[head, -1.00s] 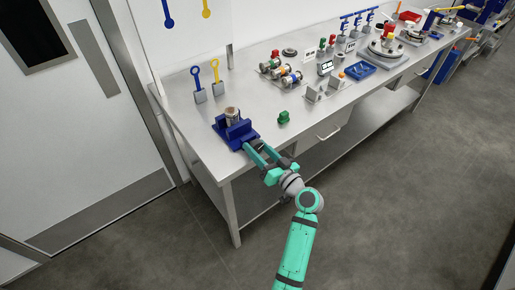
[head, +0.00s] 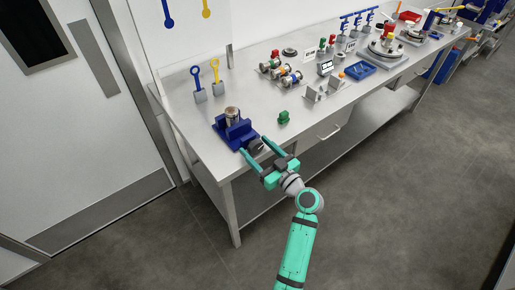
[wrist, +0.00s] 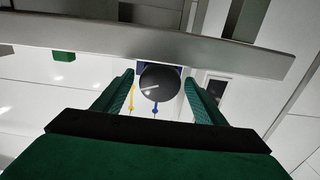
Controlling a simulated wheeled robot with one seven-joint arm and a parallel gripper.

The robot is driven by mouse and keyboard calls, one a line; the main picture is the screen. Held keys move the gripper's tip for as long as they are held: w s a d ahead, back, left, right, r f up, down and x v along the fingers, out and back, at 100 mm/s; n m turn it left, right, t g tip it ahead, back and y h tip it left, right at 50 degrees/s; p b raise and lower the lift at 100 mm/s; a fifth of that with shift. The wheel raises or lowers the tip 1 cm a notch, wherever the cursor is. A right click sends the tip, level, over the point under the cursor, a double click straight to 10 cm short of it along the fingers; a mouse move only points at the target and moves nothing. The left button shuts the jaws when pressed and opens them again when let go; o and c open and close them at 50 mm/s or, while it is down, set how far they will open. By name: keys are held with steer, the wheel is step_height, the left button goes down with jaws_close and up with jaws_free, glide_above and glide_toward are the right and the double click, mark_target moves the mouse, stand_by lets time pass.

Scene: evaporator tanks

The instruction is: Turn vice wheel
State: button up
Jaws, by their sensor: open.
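The blue vice (head: 232,131) stands at the near left corner of the steel bench and holds a metal cylinder (head: 232,114) upright. Its dark round wheel (head: 257,146) faces the bench's front edge, and in the wrist view the wheel (wrist: 160,83) shows as a black disc. My gripper (head: 254,145) is open in front of the vice, its two teal fingers on either side of the wheel. In the wrist view my gripper (wrist: 159,78) shows a gap between each finger and the wheel. I cannot tell how deep the fingers reach.
The bench's front edge (wrist: 60,38) runs across the wrist view. A blue tray (head: 359,70) and valve parts lie farther right. The floor in front is clear.

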steer(key=s+d+m, duration=0.3)
steer(key=s+d, duration=0.3)
steer(key=s, duration=0.3)
steer(key=shift+s+d+f+m, duration=0.2)
steer(key=shift+d+f+m, duration=0.1)
steer(key=shift+d, duration=0.05)
stand_by(0.4)
steer(key=w+a+n, duration=0.1)
steer(key=w+a, duration=0.1)
steer(key=w, duration=0.1)
steer(key=w+a, duration=0.2)
steer(key=w+a+n, duration=0.1)
steer(key=w+a, duration=0.1)
steer(key=w, duration=0.1)
steer(key=shift+w+r+n, duration=0.2)
steer(key=shift+w+n, duration=0.1)
steer(key=shift+w, duration=0.05)
